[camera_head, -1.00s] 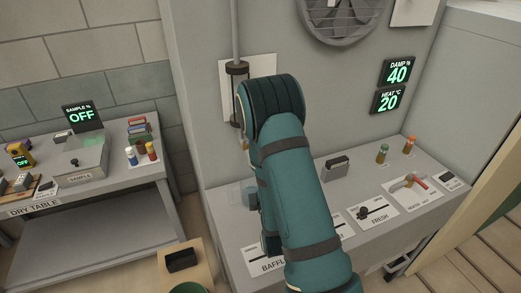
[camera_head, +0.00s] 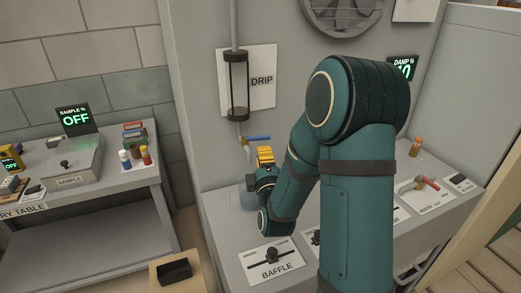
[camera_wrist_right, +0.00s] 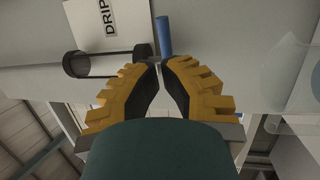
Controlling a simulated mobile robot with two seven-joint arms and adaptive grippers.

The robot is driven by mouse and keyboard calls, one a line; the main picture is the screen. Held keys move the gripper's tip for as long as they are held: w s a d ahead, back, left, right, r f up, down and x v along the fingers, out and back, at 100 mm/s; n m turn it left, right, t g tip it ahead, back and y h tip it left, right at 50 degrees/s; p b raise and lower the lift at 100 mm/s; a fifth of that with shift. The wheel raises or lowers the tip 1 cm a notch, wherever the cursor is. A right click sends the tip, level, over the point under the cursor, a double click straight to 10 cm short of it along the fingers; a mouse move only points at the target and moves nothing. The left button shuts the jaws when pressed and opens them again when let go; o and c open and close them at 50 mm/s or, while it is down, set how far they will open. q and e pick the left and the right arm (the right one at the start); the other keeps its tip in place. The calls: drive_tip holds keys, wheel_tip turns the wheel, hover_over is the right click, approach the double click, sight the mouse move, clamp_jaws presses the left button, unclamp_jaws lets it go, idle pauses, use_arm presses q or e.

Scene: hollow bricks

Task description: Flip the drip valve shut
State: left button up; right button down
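The drip valve's blue lever (camera_head: 257,138) sticks out to the right, about level, from the pipe under the glass drip tube (camera_head: 238,88). My right gripper (camera_head: 265,150), with yellow fingers, is just below the lever in the head view. In the right wrist view, the lever (camera_wrist_right: 164,36) is just past my right fingertips (camera_wrist_right: 159,63), which are together or nearly so with nothing seen held between them. Whether the fingertips touch the lever or valve I cannot tell. The DRIP label (camera_wrist_right: 103,22) is beside the tube. My left gripper is not in view.
A clear jar (camera_head: 247,199) stands on the bench below the valve, partly behind my right gripper. The BAFFLE slider panel (camera_head: 272,262) is in front of it. My right arm hides the middle of the bench. The dry table (camera_head: 100,190) is at left.

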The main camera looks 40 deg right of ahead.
sight(261, 138)
drive_tip(key=shift+x, duration=2.8)
drive_tip(key=shift+w+d+b, duration=0.25)
drive_tip(key=shift+b, duration=0.2)
drive_tip(key=shift+w+d, duration=0.15)
drive_tip(key=shift+d, duration=0.1)
drive_tip(key=shift+r, duration=0.1)
